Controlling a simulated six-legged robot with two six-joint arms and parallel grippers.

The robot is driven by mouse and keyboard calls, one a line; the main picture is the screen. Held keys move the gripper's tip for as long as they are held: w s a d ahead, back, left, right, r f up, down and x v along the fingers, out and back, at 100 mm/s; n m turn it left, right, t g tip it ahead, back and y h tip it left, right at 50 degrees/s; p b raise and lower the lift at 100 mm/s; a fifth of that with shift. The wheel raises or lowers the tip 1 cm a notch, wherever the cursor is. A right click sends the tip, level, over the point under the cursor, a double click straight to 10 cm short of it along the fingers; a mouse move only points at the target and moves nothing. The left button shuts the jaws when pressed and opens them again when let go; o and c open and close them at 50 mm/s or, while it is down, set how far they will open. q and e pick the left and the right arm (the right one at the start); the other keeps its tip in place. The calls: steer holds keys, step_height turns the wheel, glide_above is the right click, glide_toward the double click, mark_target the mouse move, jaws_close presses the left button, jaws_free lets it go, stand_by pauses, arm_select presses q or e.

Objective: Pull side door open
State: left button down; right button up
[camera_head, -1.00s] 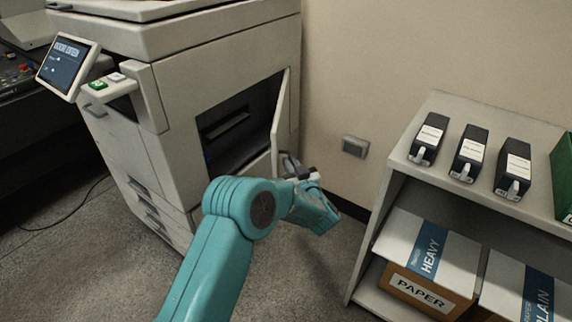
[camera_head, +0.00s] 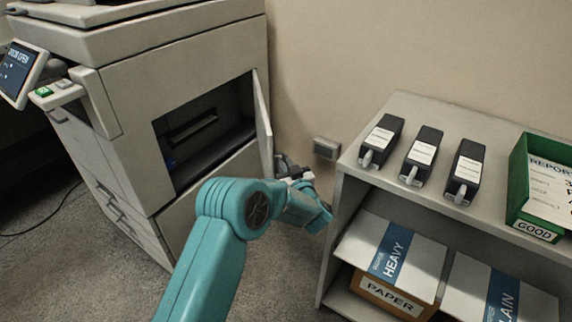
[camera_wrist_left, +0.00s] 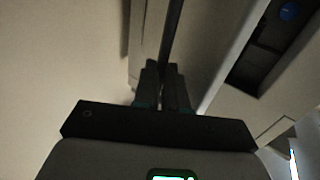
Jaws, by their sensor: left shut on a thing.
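The side door (camera_head: 263,128) of the light grey copier (camera_head: 180,75) stands swung out from the machine, seen nearly edge-on at the right of a dark opening (camera_head: 205,135). My left gripper (camera_head: 284,165) is at the lower outer part of the door. In the left wrist view its two dark fingers (camera_wrist_left: 162,88) are closed together around a thin dark bar, which looks like the door's handle (camera_wrist_left: 172,35). In the head view the fingers and the handle are small and partly hidden by my wrist. My right gripper is in neither view.
A shelf unit (camera_head: 345,185) stands at the right, holding several dark cartridges (camera_head: 420,155), a green tray (camera_head: 517,180) and paper boxes (camera_head: 390,295). My left wrist is close to its left side. A wall outlet (camera_head: 326,148) is behind.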

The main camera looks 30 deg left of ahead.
arm_select(q)
steer(key=shift+w+a+r, duration=0.1)
steer(key=shift+a+r, duration=0.05)
steer(key=shift+r, duration=0.1)
steer(key=shift+a, duration=0.1)
steer(key=c, duration=1.2)
jaws_free()
steer(key=shift+f, duration=0.15)
steer(key=p+v, duration=0.2)
steer(key=v, duration=1.4)
steer(key=shift+s+d+f+p, duration=0.1)
steer(key=shift+s+d+p, duration=0.15)
steer(key=shift+p, duration=0.05)
